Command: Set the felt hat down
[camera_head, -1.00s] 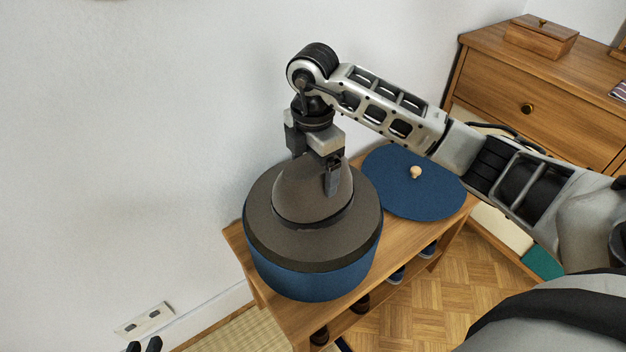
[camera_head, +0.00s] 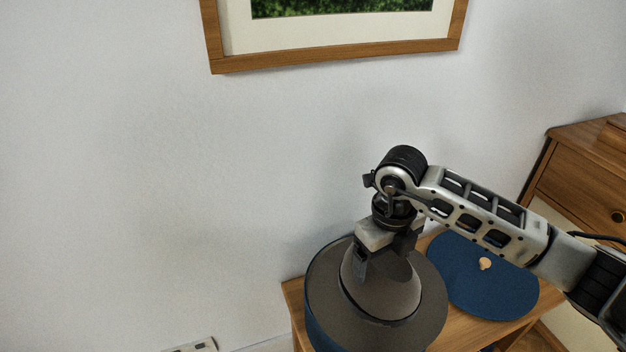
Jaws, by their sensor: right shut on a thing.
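The grey-brown felt hat (camera_head: 412,322) is crown up, over the round blue box (camera_head: 315,332). Whether its brim rests on the box or is slightly above it, I cannot tell. My right gripper (camera_head: 384,262) points down from above and is shut on the hat's crown. One finger shows on the crown's near left side; the other is mostly hidden. My left gripper is out of view.
A blue round lid (camera_head: 488,292) with a pale knob lies right of the box on the wooden bench (camera_head: 464,332). A wooden drawer cabinet (camera_head: 575,180) stands at the right. The wall behind has a framed picture (camera_head: 335,55).

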